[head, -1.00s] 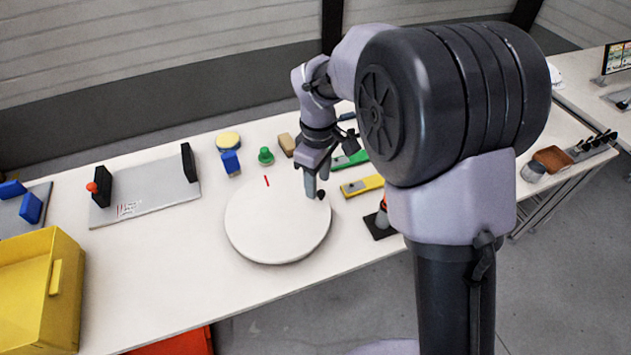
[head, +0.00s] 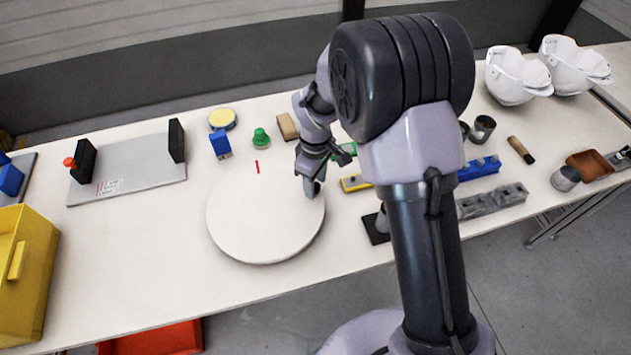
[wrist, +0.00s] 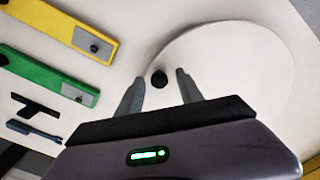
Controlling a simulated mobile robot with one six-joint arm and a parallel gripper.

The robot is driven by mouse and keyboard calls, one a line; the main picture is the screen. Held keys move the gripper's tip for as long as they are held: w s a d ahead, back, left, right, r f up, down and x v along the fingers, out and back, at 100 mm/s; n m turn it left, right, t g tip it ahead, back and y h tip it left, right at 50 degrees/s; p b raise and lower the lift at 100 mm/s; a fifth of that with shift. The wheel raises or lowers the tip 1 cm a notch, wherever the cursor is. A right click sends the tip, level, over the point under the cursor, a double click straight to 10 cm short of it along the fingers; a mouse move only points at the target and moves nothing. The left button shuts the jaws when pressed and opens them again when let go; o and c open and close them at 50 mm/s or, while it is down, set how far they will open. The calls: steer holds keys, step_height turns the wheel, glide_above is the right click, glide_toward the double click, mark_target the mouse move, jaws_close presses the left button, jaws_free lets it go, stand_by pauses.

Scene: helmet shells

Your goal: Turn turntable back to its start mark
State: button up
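The turntable (head: 262,222) is a round white disc lying on the white table. A short red mark (head: 257,168) is at the disc's far edge; I cannot tell whether it is on the disc or on the table. In the wrist view, the turntable (wrist: 235,70) carries a small black knob (wrist: 159,78) near its rim. My gripper (head: 312,188) is over the disc's right side, pointing down. Its fingers are apart in the wrist view (wrist: 160,76), with the knob between them in the picture and gaps on both sides. Contact is not visible.
A green knobbed piece (head: 261,138), a tan block (head: 287,126) and a blue block (head: 220,144) stand behind the disc. A yellow bar (wrist: 75,28) and green bar (wrist: 48,75) lie beside it. White helmet shells (head: 515,78) stand at the far right.

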jaws_close()
steer(key=shift+w, duration=0.1)
stand_by(1.1)
